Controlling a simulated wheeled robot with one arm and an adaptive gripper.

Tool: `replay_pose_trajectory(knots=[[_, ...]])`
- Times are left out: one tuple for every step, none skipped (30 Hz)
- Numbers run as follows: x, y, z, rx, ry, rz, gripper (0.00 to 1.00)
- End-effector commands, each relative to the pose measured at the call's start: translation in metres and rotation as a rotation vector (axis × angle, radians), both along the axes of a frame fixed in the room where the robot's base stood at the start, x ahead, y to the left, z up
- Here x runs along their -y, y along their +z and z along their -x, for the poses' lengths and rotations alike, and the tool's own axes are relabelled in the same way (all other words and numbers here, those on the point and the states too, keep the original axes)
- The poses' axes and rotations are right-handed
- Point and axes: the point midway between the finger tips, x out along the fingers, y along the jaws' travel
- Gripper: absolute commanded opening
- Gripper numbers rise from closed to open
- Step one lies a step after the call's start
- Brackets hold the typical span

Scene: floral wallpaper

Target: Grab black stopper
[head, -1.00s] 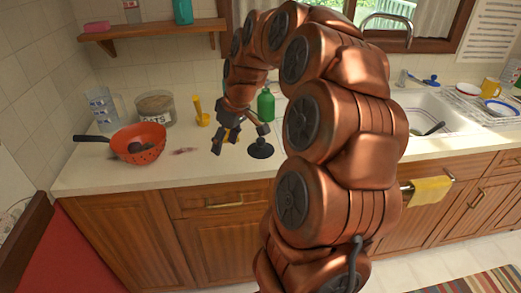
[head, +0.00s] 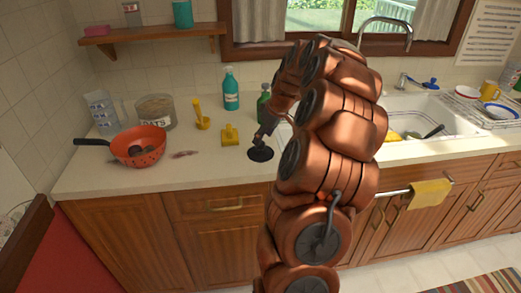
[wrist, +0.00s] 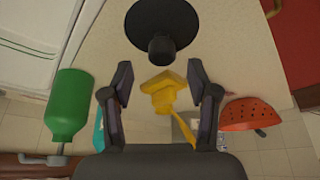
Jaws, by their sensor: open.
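The black stopper (head: 260,154) sits on the counter near its front edge, left of my copper arm in the head view. In the wrist view the stopper (wrist: 161,28) is a round black disc with a short knob, at the top middle, just beyond the fingertips. My gripper (wrist: 160,80) is open, with a finger on each side and nothing between them touching. In the head view my gripper (head: 262,135) is partly hidden by my arm and appears close to the stopper.
A yellow tool (head: 229,135), a green bottle (head: 263,104) and a teal bottle (head: 231,88) stand behind the stopper. A red colander (head: 139,146) is at the left. The sink (head: 430,118) lies right of my arm.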

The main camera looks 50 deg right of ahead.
Motion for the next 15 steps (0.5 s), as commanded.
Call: replay_pose_trajectory(knots=[[-0.001,-0.004,0.000,-0.002,0.000,-0.003,0.59],[-0.002,-0.008,-0.001,-0.005,0.001,-0.004,0.59],[-0.004,-0.014,-0.001,-0.007,0.002,-0.007,0.59],[-0.004,-0.018,-0.001,-0.007,0.002,-0.008,0.59],[-0.004,-0.022,-0.002,-0.006,0.001,-0.007,0.59],[-0.004,-0.027,-0.006,-0.005,0.000,-0.006,0.59],[-0.004,-0.031,-0.007,-0.005,0.001,-0.004,0.59],[-0.004,-0.033,-0.008,-0.005,0.001,-0.004,0.59],[-0.004,-0.036,-0.009,-0.005,0.001,-0.004,0.59],[-0.004,-0.038,-0.010,-0.004,0.001,-0.004,0.59],[-0.004,-0.039,-0.010,-0.002,0.001,-0.002,0.59],[-0.004,-0.040,-0.011,-0.002,0.001,-0.002,0.59],[-0.004,-0.040,-0.011,-0.001,0.001,-0.002,0.59],[-0.004,-0.040,-0.011,-0.001,0.001,-0.002,0.59],[-0.004,-0.040,-0.011,-0.001,0.001,-0.002,0.59]])
